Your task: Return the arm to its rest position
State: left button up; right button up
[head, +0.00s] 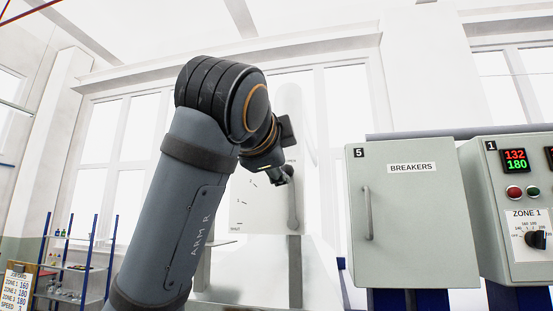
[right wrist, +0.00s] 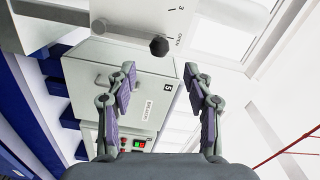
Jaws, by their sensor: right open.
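My right arm, marked ARM R, rises through the middle of the head view and bends at a black joint. Its right gripper (head: 280,178) is small and partly turned away there, in front of or beside a white dial plate (head: 250,208) with a dark lever (head: 293,212). In the right wrist view my right gripper (right wrist: 160,74) has its fingers spread apart with nothing between them. The lever's dark knob (right wrist: 159,46) shows beyond the fingertips, apart from them as far as I can tell. The plate (right wrist: 125,12) carries an OPEN mark. My left gripper is not in view.
A grey breaker cabinet (head: 411,230), numbered 5, stands right of the arm. A zone 1 control panel (head: 510,215) with a red and green display is beside it. Shelves (head: 75,265) and a settings board (head: 17,287) are at far left. Tall windows stand behind.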

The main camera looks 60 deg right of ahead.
jog(key=shift+s+a+f, duration=0.1)
jog(key=shift+s+a, duration=0.1)
dwell(0.5)
